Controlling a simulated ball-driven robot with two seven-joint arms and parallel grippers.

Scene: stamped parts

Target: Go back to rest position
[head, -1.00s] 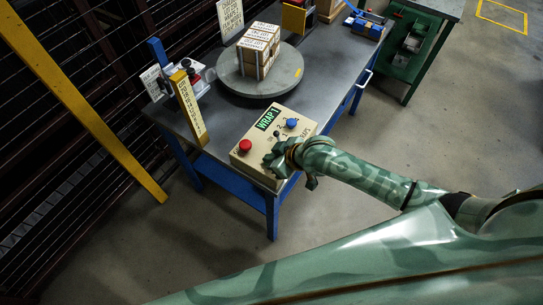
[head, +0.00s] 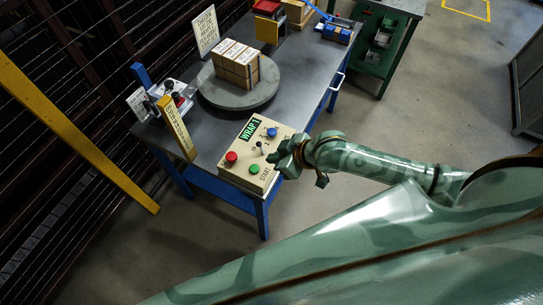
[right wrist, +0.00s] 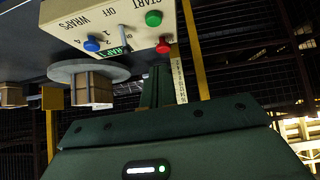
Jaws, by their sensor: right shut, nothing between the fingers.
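My right gripper (head: 284,156) is at the right edge of the beige control box (head: 236,174) in the head view, shut and empty. The box carries a red button (head: 231,157), a green button (head: 254,168), a blue knob (head: 271,132) and a small lever (head: 260,146). In the right wrist view the box (right wrist: 122,28) shows upside down above the dark green gripper body, with the green button (right wrist: 153,18) and red button (right wrist: 163,47) in sight. The fingertips are hard to make out there. My left gripper is not in view.
The box sits at the near end of a blue-legged table (head: 305,75). Stacked cartons (head: 236,66) stand on a round turntable (head: 238,97). A yellow labelled post (head: 177,128) stands left of the box. Open floor (head: 420,100) lies to the right.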

